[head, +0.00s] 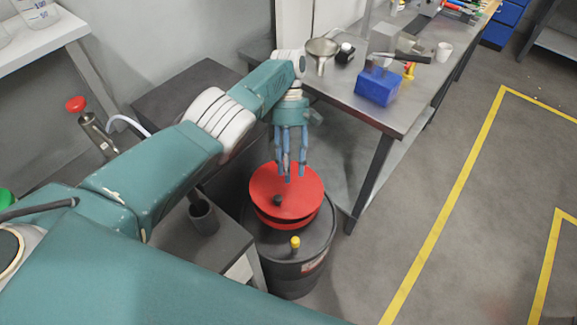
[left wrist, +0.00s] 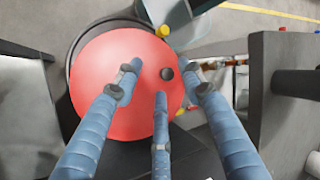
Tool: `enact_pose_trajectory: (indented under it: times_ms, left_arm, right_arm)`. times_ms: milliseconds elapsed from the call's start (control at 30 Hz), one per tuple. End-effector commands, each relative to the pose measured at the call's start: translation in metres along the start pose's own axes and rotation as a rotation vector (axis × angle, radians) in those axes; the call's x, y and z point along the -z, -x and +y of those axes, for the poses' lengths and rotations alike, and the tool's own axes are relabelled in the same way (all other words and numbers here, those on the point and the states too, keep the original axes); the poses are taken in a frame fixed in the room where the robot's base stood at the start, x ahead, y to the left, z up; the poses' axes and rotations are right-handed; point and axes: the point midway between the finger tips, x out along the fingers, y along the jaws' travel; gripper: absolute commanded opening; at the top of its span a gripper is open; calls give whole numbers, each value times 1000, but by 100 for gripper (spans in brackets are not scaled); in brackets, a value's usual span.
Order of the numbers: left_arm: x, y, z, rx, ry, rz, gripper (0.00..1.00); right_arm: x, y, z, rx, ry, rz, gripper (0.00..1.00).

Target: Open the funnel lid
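The red funnel lid (head: 300,188) is a round disc with a dark knob (head: 277,200). It lies on top of a red funnel (head: 290,223) on a dark drum (head: 293,270), and looks shut. In the left wrist view the lid (left wrist: 105,60) fills the left middle and its knob (left wrist: 167,74) lies between the fingers. My left gripper (head: 286,172) points down above the lid, its blue fingers spread and empty. It also shows in the left wrist view (left wrist: 160,85). Whether a fingertip touches the lid cannot be told. My right gripper is not in view.
A yellow-capped fitting (head: 295,243) stands on the drum top. A steel workbench (head: 400,110) at the right holds a metal funnel (head: 322,48) and a blue box (head: 377,87). A dark cup (head: 203,216) stands left of the drum. The floor at right is clear.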

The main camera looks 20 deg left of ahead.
Motion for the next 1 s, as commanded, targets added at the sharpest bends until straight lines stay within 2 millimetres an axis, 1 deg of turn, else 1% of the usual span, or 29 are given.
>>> enact_pose_trajectory:
  times_ms: [233, 367, 467, 567, 700, 867, 1000]
  left_arm:
    - [2, 1, 1, -4, 3, 2, 39]
    - [3, 8, 0, -10, 7, 2, 39]
    - [2, 15, -5, -12, 7, 2, 39]
    - [1, 23, -14, -5, 1, 8, 39]
    - [-1, 36, -17, -16, 3, 6, 39]
    - [-3, 43, -25, -7, 3, 8, 39]
    - [-7, 65, -40, -6, 1, 7, 39]
  right_arm:
    - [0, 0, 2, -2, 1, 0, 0]
    - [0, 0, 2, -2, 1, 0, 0]
    - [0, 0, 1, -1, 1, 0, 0]
    - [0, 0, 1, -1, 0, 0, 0]
    - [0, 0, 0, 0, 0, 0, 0]
    - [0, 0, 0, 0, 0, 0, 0]
    - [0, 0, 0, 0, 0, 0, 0]
